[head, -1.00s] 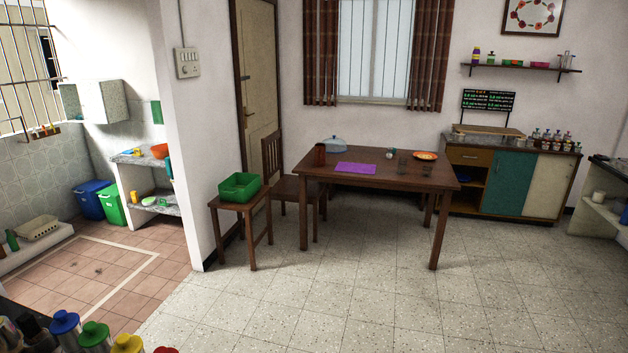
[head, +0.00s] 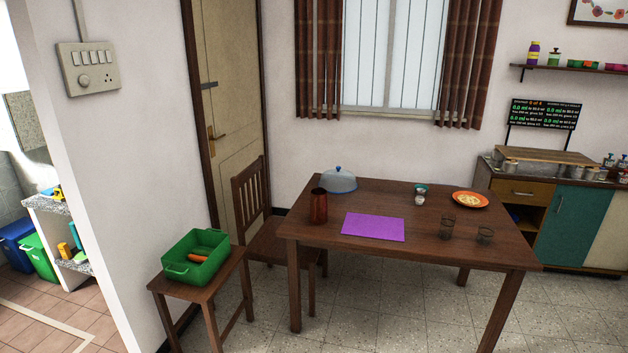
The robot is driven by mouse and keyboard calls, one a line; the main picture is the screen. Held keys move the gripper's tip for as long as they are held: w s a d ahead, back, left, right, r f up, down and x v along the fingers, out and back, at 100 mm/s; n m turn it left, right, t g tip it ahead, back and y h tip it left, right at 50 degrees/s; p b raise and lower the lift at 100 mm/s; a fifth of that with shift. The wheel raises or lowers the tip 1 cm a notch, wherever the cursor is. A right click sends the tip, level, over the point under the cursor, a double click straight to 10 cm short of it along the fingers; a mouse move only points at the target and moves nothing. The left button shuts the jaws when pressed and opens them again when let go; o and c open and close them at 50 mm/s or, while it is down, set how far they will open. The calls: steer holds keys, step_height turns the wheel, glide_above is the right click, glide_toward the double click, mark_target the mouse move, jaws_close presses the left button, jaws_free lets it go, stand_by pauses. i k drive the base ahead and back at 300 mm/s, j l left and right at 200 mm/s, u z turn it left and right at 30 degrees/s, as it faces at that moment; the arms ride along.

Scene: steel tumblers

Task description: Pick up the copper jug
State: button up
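The copper jug (head: 319,207) stands upright on the brown wooden table (head: 380,262), near its left end. It is a dark reddish-brown, tall vessel. A blue domed cover (head: 339,181) stands just behind it, and a purple mat (head: 373,227) lies to its right. Nothing touches the jug that I can see. My gripper does not show in the head view.
A small side table (head: 170,290) with a green crate (head: 197,256) stands left of the table. Two clear glasses (head: 447,227) and an orange plate (head: 470,200) are on the table's right half. Floor shows in front of the table.

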mark_target(319, 203)
steer(key=i+u, duration=0.1)
steer(key=i, duration=0.55)
steer(key=i+l+u, duration=0.15)
steer(key=i, duration=0.5)
steer(key=i+l+u, duration=0.15)
steer(key=i+u, duration=0.3)
steer(key=i+l+u, duration=0.25)
steer(key=u, duration=0.15)
steer(key=i+l+u, duration=0.75)
steer(key=l, duration=0.25)
steer(key=k, duration=0.05)
